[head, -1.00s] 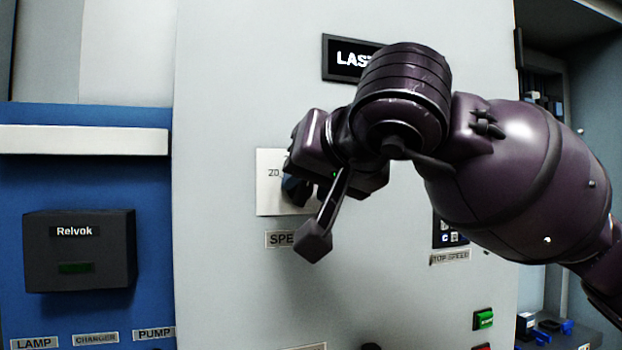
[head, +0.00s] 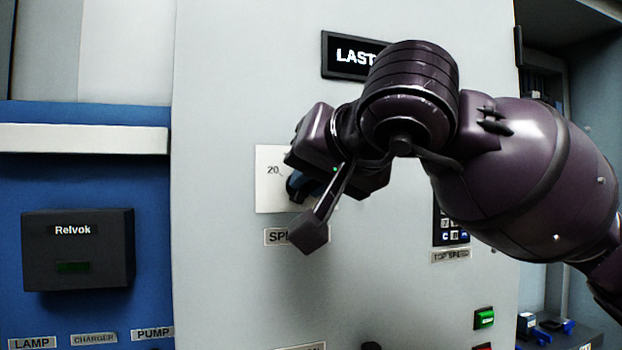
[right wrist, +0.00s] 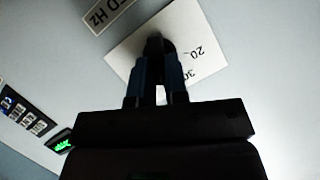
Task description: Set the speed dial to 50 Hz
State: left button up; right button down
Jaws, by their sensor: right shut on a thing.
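The speed dial's white scale plate (head: 268,190) is on the grey panel in the head view, with the mark 20 showing at its left. A label reading "SP..." (head: 276,237) sits below it, partly covered. My right gripper (head: 296,186) is at the plate and hides most of it. In the right wrist view the plate (right wrist: 203,44) shows the marks 20 and 30. There my right gripper's fingers (right wrist: 157,75) are shut on the dark dial knob (right wrist: 155,45). The knob's pointer and the 50 mark cannot be made out. My left gripper is not in view.
A display reading "LAST" (head: 352,56) is above the dial. A keypad (head: 452,226) labelled "TOP SPEED" and a green button (head: 484,318) are to the right. A dark Relvok box (head: 78,250) protrudes from the blue panel at left.

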jog(key=m, duration=0.1)
jog(key=m+y+b, duration=0.2)
jog(key=shift+w+d+f+m, duration=0.15)
jog(key=shift+d+f+m, duration=0.1)
jog(key=shift+f+m, duration=0.1)
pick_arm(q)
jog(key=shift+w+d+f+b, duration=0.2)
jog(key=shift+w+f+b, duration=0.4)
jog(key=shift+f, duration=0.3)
pick_arm(e)
jog(key=shift+m+y, duration=0.6)
jog(key=shift+m, duration=0.05)
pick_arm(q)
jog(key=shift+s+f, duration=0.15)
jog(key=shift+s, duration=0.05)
pick_arm(e)
jog(key=c, duration=1.1)
grip_release()
jog(key=shift+c, duration=0.2)
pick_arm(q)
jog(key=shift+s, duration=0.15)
pick_arm(e)
jog(key=shift+r, duration=0.1)
